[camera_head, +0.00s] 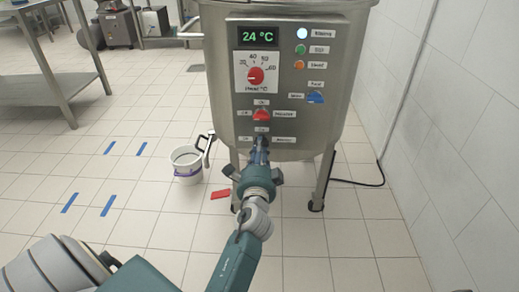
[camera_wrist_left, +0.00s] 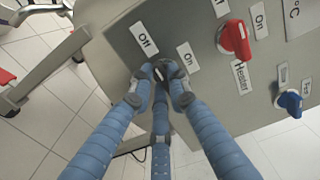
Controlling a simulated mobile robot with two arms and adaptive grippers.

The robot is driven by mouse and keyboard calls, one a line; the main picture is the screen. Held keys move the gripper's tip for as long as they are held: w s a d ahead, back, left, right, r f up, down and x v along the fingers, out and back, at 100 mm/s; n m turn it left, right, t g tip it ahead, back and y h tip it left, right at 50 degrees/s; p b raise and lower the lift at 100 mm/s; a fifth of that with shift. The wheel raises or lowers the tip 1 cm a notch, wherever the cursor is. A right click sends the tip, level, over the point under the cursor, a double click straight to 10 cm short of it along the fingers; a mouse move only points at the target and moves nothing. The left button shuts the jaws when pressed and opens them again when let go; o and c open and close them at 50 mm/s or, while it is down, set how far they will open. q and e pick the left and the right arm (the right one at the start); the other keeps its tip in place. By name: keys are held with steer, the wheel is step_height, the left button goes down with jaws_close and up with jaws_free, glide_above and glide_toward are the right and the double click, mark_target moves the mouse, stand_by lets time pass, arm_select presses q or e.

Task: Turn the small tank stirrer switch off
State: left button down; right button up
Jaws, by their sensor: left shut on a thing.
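The small tank (camera_head: 287,60) is a steel vessel on legs with a control panel on its front. My left gripper (camera_head: 260,148) is at the lowest knob of that panel, below the red heater knob (camera_head: 262,115). In the left wrist view, the three blue fingers of this gripper (camera_wrist_left: 160,72) close around a small dark switch knob, which they mostly hide. An "Off" label (camera_wrist_left: 144,39) and an "On" label (camera_wrist_left: 187,57) sit beside it. I cannot tell which way the knob points. My right gripper is not in view.
A red temperature dial (camera_head: 256,75) and a blue knob (camera_head: 315,97) are on the same panel. A white bucket (camera_head: 187,168) stands on the floor left of the tank. A steel table (camera_head: 72,90) is at the left, a tiled wall at the right.

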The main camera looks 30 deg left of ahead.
arm_select(q)
steer(key=shift+f, duration=0.15)
steer(key=c, duration=1.7)
jaws_free()
steer(key=shift+o, duration=0.2)
steer(key=s+d+r+m+p, duration=0.1)
steer(key=s+d+m+p, duration=0.3)
steer(key=m, duration=0.5)
steer(key=s+d+m+p, duration=0.2)
steer(key=s+m+p, duration=0.4)
steer(key=m, duration=0.3)
steer(key=s+d+f+n+g+h+p, duration=0.1)
steer(key=d+f+n+g+h+p, duration=0.1)
steer(key=f+n+p, duration=0.3)
steer(key=s+d+f+n+g+h+p, duration=0.1)
steer(key=s+d+f+g+h+p, duration=0.1)
steer(key=f, duration=0.5)
steer(key=s+d+f+n+g+h+p, duration=0.3)
steer(key=s+f+n+p, duration=0.4)
steer(key=s, duration=0.5)
step_height(320, 180, down, 3)
steer(key=shift+d+f+n+g+p, duration=0.1)
steer(key=shift+d+n+g+p, duration=0.2)
steer(key=shift+d+n+g, duration=0.6)
